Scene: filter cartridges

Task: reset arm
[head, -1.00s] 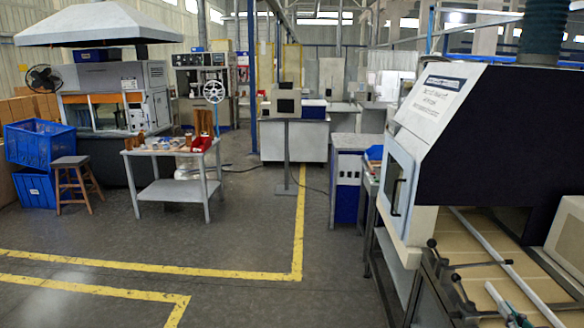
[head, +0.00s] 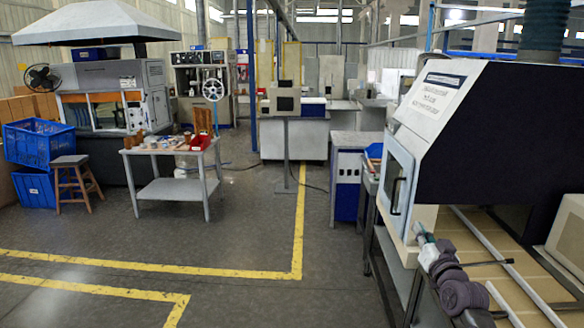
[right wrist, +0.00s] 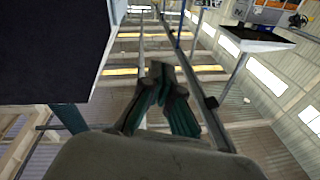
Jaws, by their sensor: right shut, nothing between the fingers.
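My right gripper (head: 424,238) shows in the head view at the lower right, with its purple-grey arm behind it. It points up and away, in front of the lower corner of the white-and-dark machine (head: 473,140). It looks small there, so contact with the machine cannot be told. In the right wrist view the greenish fingers (right wrist: 164,76) are together at the tips with nothing between them. My left gripper is in neither view. No filter cartridge can be made out.
A work table (head: 176,192) with small items stands at the left, beside a stool (head: 70,162) and blue crates (head: 38,145). The machine's bed with rails (head: 500,262) lies right of my arm. The floor (head: 110,235) with yellow lines is clear.

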